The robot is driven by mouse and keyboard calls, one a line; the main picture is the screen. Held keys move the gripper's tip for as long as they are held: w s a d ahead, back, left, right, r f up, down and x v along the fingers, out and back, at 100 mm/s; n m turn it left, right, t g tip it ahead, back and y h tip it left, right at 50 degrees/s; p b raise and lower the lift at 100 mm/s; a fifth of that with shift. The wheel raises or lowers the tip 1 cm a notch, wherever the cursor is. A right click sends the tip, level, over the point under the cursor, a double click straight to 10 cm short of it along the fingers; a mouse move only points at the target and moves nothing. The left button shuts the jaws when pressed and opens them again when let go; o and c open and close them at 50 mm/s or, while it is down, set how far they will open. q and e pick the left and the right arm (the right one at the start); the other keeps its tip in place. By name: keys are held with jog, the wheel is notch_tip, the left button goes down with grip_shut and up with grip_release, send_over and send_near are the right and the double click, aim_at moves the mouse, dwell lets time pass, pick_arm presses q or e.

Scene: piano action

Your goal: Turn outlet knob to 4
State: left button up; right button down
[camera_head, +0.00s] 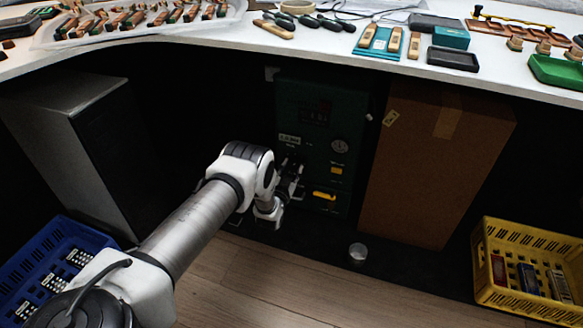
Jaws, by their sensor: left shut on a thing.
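A dark green cabinet (350,110) stands under the table, with a round gauge (339,146), an orange-yellow button or label (337,170) and a yellow lever-like part (324,196) on its front. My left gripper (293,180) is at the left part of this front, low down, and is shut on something. What it holds is hidden by the fingers and wrist; it may be the outlet knob, but I cannot make out a knob or its numbers. My right gripper is not in view.
A tall brown cardboard box (440,160) stands close right of the green cabinet, and a grey cabinet (70,140) stands left. A yellow crate (530,235) and a blue crate (50,262) sit on the floor. The white tabletop (330,50) overhangs above. A small metal cylinder (357,252) stands in front.

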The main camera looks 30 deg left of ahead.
pick_arm(q)
jog(key=shift+m, duration=1.5)
jog(key=o, duration=1.1)
jog(key=shift+o, duration=0.2)
jog(key=shift+s, duration=0.1)
jog(key=v, duration=1.1)
jog(key=shift+s+f, duration=0.15)
jog(key=shift+s, duration=0.25)
jog(key=shift+d+p, duration=0.1)
jog(key=shift+p, duration=0.2)
